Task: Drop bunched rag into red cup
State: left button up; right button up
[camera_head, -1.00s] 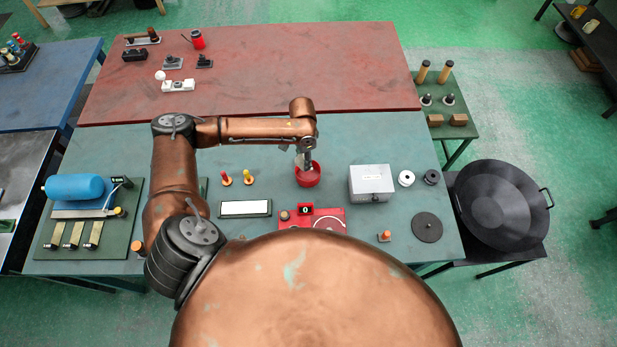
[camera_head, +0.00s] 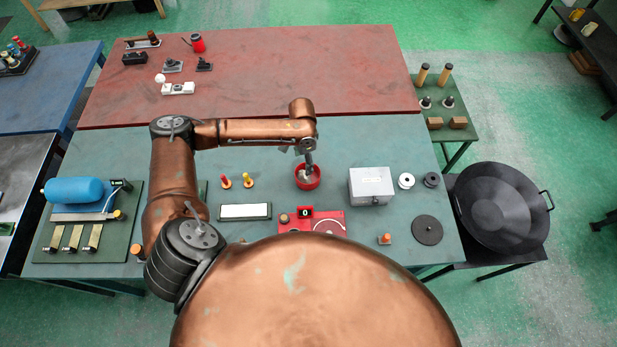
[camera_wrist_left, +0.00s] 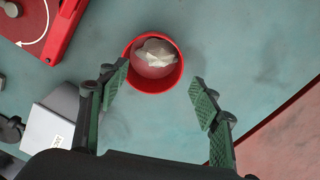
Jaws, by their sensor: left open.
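The red cup (camera_head: 307,181) stands on the green table in front of my left arm. It also shows in the left wrist view (camera_wrist_left: 133,84). The bunched rag (camera_wrist_left: 155,53), a whitish crumpled cloth, lies inside the cup, within its rim. My left gripper (camera_head: 309,164) is just above the cup in the head view. In the left wrist view its two green-padded fingers (camera_wrist_left: 160,88) are spread wide with nothing between them, and the rag is apart from them. My right gripper is in neither view.
A grey box (camera_head: 371,184) stands right of the cup, and a red device with a dial (camera_head: 329,222) lies in front of it. Red and yellow pegs (camera_head: 247,179) stand to the left. The table between cup and back red table (camera_head: 300,75) is mostly clear.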

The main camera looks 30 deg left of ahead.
pick_arm(q)
notch_tip(320, 180, up, 11)
dwell(0.3)
dwell(0.4)
